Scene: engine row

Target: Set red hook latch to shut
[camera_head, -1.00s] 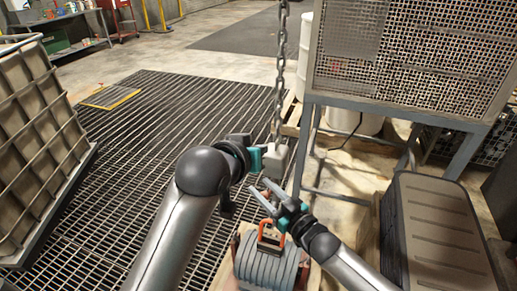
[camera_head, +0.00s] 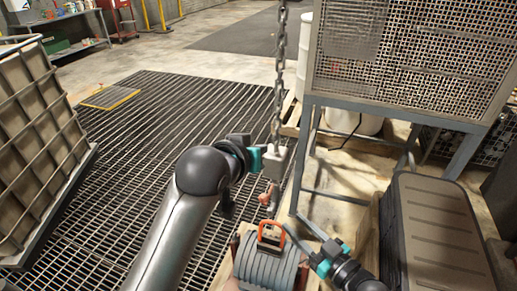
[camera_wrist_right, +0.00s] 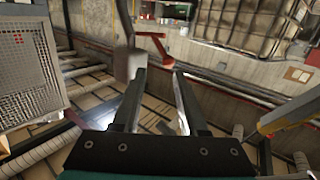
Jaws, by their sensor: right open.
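A grey hook block (camera_head: 276,157) hangs on a chain in the head view, with a hook and small red latch (camera_head: 264,198) below it. The latch appears to stick out to the left. In the right wrist view a bent red part (camera_wrist_right: 154,42) reaches out beside a blurred grey block (camera_wrist_right: 128,64). My left gripper (camera_head: 266,158) is at the hook block and appears closed on it; its fingertips are largely hidden. My right gripper (camera_head: 298,230) is open and empty, below and right of the hook, apart from it. It also shows in the right wrist view (camera_wrist_right: 160,78).
A grey ribbed load (camera_head: 265,266) with an orange handle (camera_head: 271,238) sits right under the hook, close to my right gripper. A mesh cage on a steel frame (camera_head: 385,112) and a dark case (camera_head: 437,225) stand at the right. Open floor grating (camera_head: 120,170) lies left.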

